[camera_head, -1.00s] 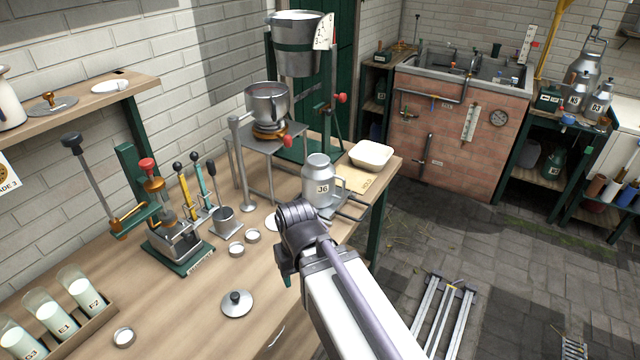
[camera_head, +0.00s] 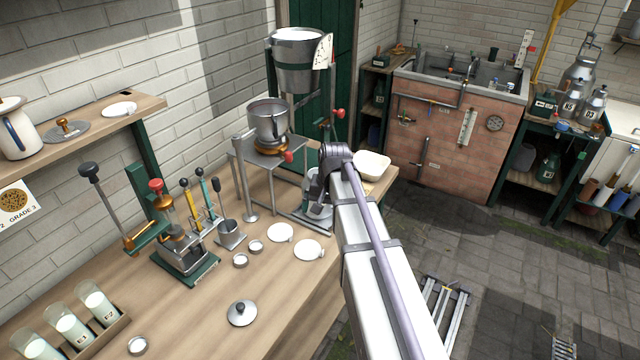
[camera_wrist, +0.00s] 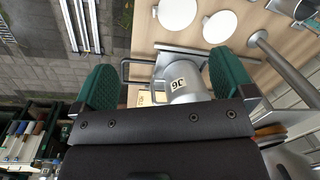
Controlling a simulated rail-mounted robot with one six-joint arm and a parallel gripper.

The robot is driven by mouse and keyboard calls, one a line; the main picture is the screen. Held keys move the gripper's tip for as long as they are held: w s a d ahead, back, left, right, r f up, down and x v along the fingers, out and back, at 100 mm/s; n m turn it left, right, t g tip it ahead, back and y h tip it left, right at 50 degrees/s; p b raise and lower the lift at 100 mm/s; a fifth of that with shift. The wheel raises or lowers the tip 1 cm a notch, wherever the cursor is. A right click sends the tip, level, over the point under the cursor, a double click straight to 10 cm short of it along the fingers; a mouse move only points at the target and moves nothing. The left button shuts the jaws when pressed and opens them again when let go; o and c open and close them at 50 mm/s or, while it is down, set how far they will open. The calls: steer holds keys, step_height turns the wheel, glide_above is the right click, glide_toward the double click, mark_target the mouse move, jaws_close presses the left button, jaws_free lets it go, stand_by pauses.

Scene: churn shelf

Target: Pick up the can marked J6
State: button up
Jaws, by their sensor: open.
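The can marked J6 (camera_wrist: 187,80) is a grey metal can. It shows in the wrist view beyond and between the fingers, closer to the right finger, with its label upside down. My gripper (camera_wrist: 165,65) is open, its two green-padded fingers spread apart with nothing held. I cannot tell how far the can is from the fingertips. In the head view my arm hides most of the can; only a grey part of it (camera_head: 312,184) shows left of my wrist, on the wooden bench (camera_head: 205,300). My fingers are hidden in that view.
White discs (camera_head: 308,250), a lever press (camera_head: 180,245) and a loose lid (camera_head: 242,313) are on the bench. The bench's right edge is near the can.

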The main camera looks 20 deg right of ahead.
steer(key=w+d+r+m+t+y+p, duration=0.1)
steer(key=w+d+r+m+y+p, duration=0.3)
steer(key=w+d+m, duration=0.8)
steer(key=w+f+m+b, duration=0.1)
steer(key=w+m+b, duration=0.1)
steer(key=w+a+f+m+b, duration=0.1)
steer(key=w+f+m+b, duration=0.1)
steer(key=w+b, duration=0.1)
steer(key=w+f+m+h+b, duration=0.1)
steer(key=w+m+b, duration=0.1)
steer(key=shift+w+a+f+t+b, duration=0.15)
steer(key=shift+w+a+t+b, duration=0.25)
steer(key=b+x, duration=0.4)
steer(key=shift+w+a+f, duration=0.1)
steer(key=shift+a+f, duration=0.15)
steer(key=shift+f, duration=0.1)
jaws_close()
